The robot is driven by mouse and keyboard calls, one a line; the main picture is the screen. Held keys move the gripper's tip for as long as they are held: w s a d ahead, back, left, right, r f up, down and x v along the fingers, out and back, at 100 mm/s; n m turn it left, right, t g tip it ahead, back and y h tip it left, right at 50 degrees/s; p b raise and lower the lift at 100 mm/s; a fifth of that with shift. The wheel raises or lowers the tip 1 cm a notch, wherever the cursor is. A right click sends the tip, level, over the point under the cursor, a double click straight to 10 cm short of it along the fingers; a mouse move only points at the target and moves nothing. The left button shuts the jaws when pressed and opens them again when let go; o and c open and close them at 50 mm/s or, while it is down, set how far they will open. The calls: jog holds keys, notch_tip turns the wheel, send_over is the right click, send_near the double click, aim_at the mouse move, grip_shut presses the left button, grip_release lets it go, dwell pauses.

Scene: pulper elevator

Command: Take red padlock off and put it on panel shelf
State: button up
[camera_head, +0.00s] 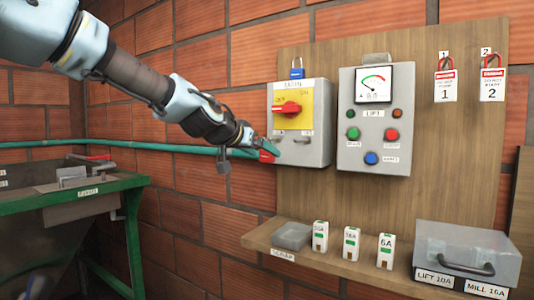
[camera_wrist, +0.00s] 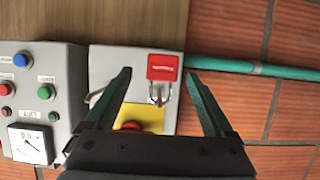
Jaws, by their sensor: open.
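The red padlock (camera_head: 267,155) hangs at the lower left of the grey MAIN switch box (camera_head: 313,150). In the wrist view, the red padlock (camera_wrist: 167,67) shows its body and metal shackle near the box's lower edge. My gripper (camera_head: 270,144) is at that lower left corner. In the wrist view my gripper (camera_wrist: 158,76) is open, one finger on each side of the padlock, with gaps between. The red switch handle (camera_head: 287,108) lies across a yellow plate. The wooden panel shelf (camera_head: 345,266) is below the boxes.
A LIFT control box (camera_head: 378,120) stands right of the switch box. Two tagged red padlocks hang at upper right. A green pipe (camera_head: 180,149) runs along the brick wall.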

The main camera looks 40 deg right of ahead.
aim_at(265, 154)
jog(key=shift+p+x, duration=0.55)
jog(key=shift+x, duration=1.1)
jog(key=shift+w, duration=0.15)
grip_shut()
